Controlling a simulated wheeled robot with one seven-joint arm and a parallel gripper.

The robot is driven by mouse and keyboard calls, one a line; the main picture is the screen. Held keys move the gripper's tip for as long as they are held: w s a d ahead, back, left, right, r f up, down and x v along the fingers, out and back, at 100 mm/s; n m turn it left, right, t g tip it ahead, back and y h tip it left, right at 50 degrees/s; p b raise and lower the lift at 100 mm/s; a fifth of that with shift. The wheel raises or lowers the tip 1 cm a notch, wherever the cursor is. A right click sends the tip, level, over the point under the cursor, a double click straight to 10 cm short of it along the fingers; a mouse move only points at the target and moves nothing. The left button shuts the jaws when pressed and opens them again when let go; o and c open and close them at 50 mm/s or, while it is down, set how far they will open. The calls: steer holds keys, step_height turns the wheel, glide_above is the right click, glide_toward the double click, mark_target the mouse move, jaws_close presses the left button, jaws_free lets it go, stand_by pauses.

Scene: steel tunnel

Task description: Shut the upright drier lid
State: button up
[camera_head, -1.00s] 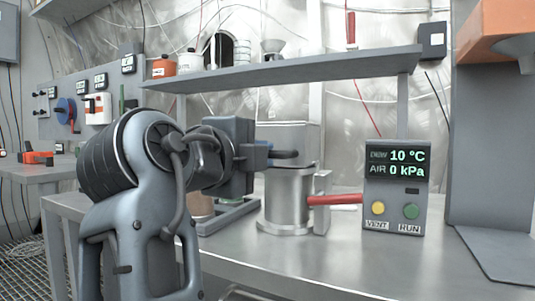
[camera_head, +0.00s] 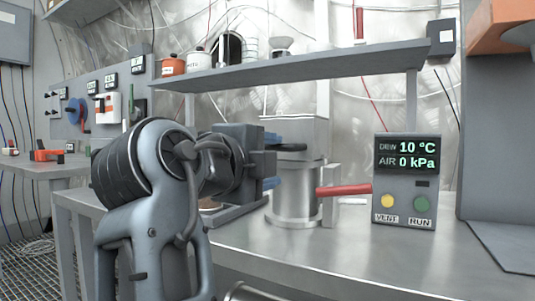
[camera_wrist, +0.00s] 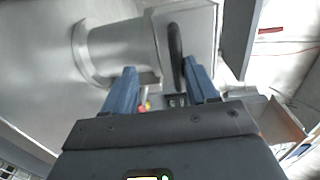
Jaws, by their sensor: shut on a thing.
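The drier (camera_head: 297,195) is a steel cylinder on the bench, right of my arm. Its grey, square-edged lid (camera_head: 300,128) stands above the cylinder's rim; it also shows in the wrist view (camera_wrist: 200,25). A dark bar handle (camera_head: 296,147) is on the lid's near face and shows in the wrist view (camera_wrist: 175,55). My gripper (camera_head: 272,160) is at this handle, with one blue finger above it and one below. The lid's hinge is hidden.
A red lever (camera_head: 343,190) sticks out right of the drier. A panel (camera_head: 405,185) with VENT and RUN buttons reads 10 °C and 0 kPa. A shelf (camera_head: 340,67) with pots hangs above. The bench front (camera_head: 330,250) is clear.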

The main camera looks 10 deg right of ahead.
steer(key=p+v, duration=0.2)
steer(key=v, duration=0.5)
steer(key=shift+s+a, duration=0.25)
steer(key=shift+s, duration=0.1)
